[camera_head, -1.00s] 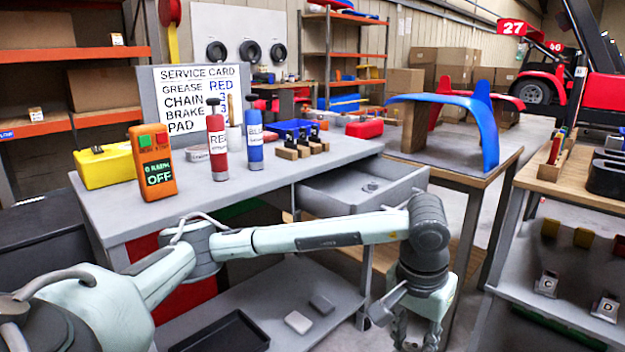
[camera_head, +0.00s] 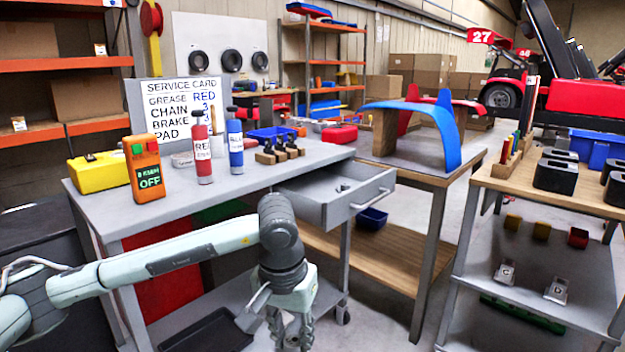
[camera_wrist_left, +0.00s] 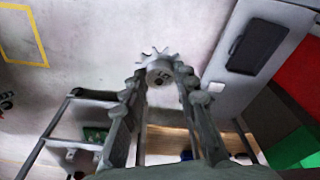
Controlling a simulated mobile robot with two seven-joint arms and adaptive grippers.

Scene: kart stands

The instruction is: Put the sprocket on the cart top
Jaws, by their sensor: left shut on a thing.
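My left gripper (camera_head: 290,338) hangs low in front of the grey cart, below its open drawer. In the left wrist view my left gripper (camera_wrist_left: 160,85) is shut on a small grey toothed sprocket (camera_wrist_left: 159,70), held between the fingertips. In the head view the fingertips are at the bottom edge and the sprocket cannot be made out. The grey cart top (camera_head: 215,192) lies above and behind the gripper. My right gripper is not in view.
On the cart top stand a yellow case (camera_head: 98,173), an orange meter (camera_head: 144,170), a red bottle (camera_head: 202,150) and a blue bottle (camera_head: 235,143). The drawer (camera_head: 340,195) juts out at front right. The cart top's front strip is clear. A wooden table (camera_head: 395,172) is beyond.

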